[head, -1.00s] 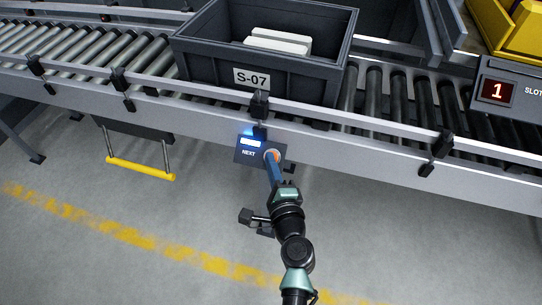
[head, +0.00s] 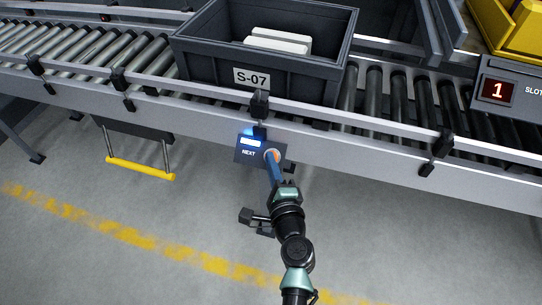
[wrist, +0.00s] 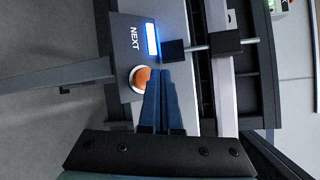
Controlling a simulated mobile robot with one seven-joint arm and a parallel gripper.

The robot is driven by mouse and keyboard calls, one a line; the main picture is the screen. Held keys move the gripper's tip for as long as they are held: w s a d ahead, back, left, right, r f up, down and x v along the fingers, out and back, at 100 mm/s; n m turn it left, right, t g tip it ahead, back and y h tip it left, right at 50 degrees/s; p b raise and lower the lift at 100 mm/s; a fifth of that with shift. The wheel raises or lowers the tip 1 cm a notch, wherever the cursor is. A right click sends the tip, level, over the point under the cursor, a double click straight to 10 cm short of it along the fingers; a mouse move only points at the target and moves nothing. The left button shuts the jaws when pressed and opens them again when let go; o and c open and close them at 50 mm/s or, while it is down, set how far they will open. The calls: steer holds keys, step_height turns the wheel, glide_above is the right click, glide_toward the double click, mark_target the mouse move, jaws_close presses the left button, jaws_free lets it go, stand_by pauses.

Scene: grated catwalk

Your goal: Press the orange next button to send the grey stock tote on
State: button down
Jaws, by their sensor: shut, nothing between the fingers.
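The orange button (wrist: 140,76) sits in a pale ring on a dark panel marked NEXT (wrist: 126,50), with a lit blue-white display. In the head view the panel (head: 245,152) hangs on the conveyor's front side, and my fingers hide much of the button. My gripper (head: 270,158) is shut and empty, its blue fingers pointing at the button. In the wrist view the fingertips (wrist: 165,72) overlap the button's edge; I cannot tell whether they touch it. The dark grey tote (head: 312,84), labelled S-07, stands on the rollers above the panel with pale items inside.
A metal guard rail (head: 380,132) with black clamps runs along the conveyor's front. A yellow bar (head: 140,169) hangs below at left. The floor in front is clear.

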steer(key=shift+w+f, duration=0.25)
